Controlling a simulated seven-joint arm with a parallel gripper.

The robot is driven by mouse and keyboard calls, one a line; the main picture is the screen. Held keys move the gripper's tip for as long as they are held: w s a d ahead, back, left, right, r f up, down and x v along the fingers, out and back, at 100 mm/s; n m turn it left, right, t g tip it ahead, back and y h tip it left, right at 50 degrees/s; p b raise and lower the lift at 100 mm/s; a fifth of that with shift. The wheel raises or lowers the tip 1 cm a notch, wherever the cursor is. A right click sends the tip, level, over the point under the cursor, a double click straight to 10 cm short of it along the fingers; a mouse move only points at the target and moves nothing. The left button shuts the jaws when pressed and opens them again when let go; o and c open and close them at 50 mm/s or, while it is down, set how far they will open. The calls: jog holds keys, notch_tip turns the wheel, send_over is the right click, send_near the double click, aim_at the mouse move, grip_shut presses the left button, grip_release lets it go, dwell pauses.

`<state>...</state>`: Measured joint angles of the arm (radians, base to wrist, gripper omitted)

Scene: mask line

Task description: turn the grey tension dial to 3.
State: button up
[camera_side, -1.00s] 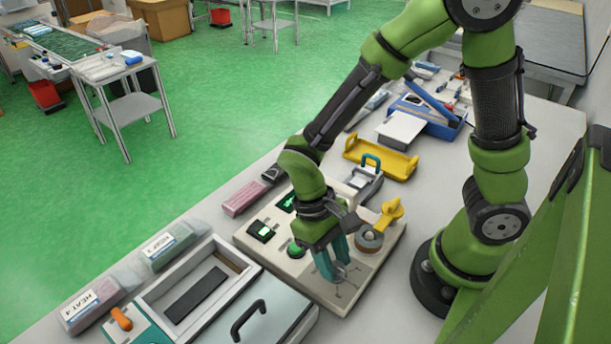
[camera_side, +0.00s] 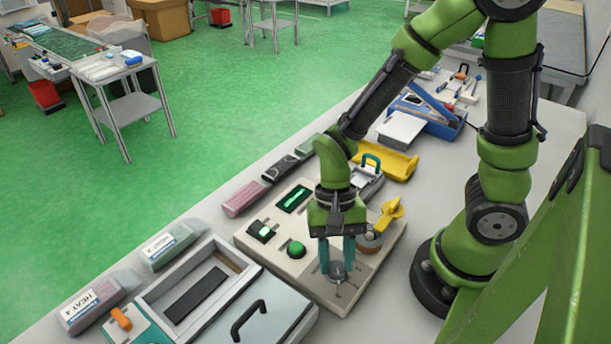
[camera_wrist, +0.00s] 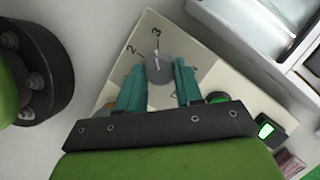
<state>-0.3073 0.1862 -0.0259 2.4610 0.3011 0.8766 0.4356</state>
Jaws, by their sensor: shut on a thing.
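The grey tension dial (camera_side: 337,273) sits on the near right part of the pale control panel (camera_side: 285,268). My gripper (camera_side: 337,262) points down at it, with its teal fingers on either side. In the wrist view, my gripper (camera_wrist: 160,75) is shut on the round grey dial (camera_wrist: 160,69). The light pointer line on the dial faces the printed 3 (camera_wrist: 157,32), closely or exactly in line. The printed 2 (camera_wrist: 131,50) is to its left. Any other numbers are hidden or too small to read.
A green button (camera_side: 296,249), a lit green switch (camera_side: 262,231) and a yellow lever (camera_side: 388,214) are on the same panel, near my gripper. A grey lid with a black handle (camera_side: 249,318) lies to the left. A yellow tray (camera_side: 388,163) stands behind.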

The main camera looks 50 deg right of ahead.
jog(key=shift+m+t, duration=0.3)
jog(key=shift+m, duration=0.4)
jog(key=shift+d, duration=0.1)
jog(key=o, duration=1)
jog(key=shift+o, duration=0.2)
jog(key=v, duration=1.7)
jog(key=shift+d, duration=0.2)
jog(key=shift+s+f, duration=0.1)
jog(key=shift+s, duration=0.05)
